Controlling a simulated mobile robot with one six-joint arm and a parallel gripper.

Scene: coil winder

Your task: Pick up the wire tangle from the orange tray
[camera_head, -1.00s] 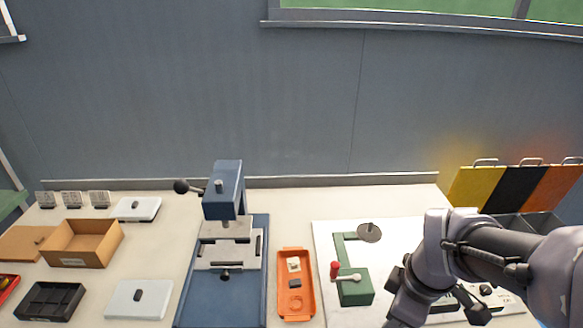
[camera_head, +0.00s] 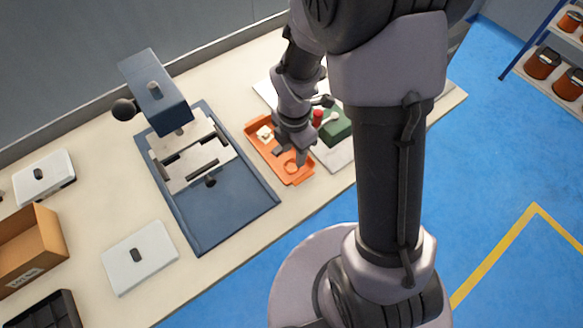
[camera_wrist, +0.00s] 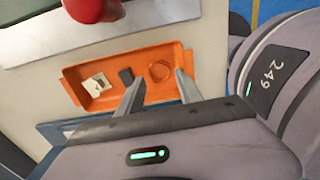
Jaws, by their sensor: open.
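The orange tray (camera_head: 302,178) lies on the bench beside the blue press, and it fills the middle of the wrist view (camera_wrist: 140,53). The wire tangle, a thin copper-orange ring (camera_wrist: 159,71), lies at the tray's right end in the wrist view. It also shows at the tray's near end in the head view (camera_head: 291,168), close to my fingers. My gripper (camera_wrist: 160,84) is open and empty, its two fingers spread on either side of the ring as seen from the wrist. The height of the fingertips above the tray is hard to tell.
A white piece (camera_wrist: 97,85) and a dark block (camera_wrist: 126,76) share the tray. A green winder (camera_head: 336,124) with a red knob (camera_wrist: 95,8) stands close by. The blue press (camera_head: 160,103) is on the tray's other side.

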